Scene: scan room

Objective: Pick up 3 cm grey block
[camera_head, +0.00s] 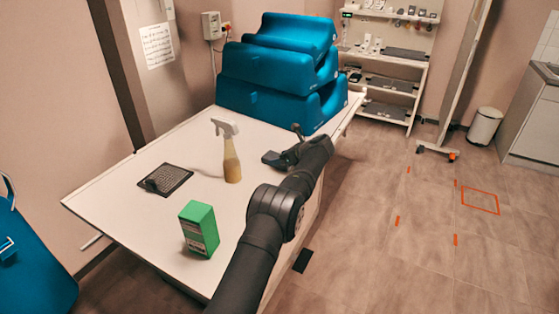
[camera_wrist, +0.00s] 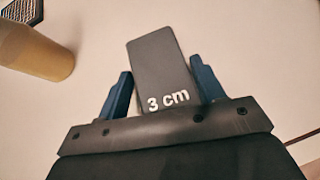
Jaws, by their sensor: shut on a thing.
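The 3 cm grey block (camera_wrist: 162,65) is a dark grey block with white "3 cm" lettering. In the wrist view it sits between the two blue fingers of my gripper (camera_wrist: 160,90), which is shut on it. The block's near end is hidden by the gripper body. In the head view my gripper (camera_head: 284,157) is over the right part of the white table (camera_head: 150,225), near its right edge. I cannot tell whether the block touches the table.
A spray bottle (camera_head: 231,160) with yellowish liquid stands left of my gripper; its lower part shows in the wrist view (camera_wrist: 35,52). A green box (camera_head: 199,229) stands nearer. A dark mat (camera_head: 165,179) lies farther left. Blue foam cushions (camera_head: 265,85) are stacked at the back.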

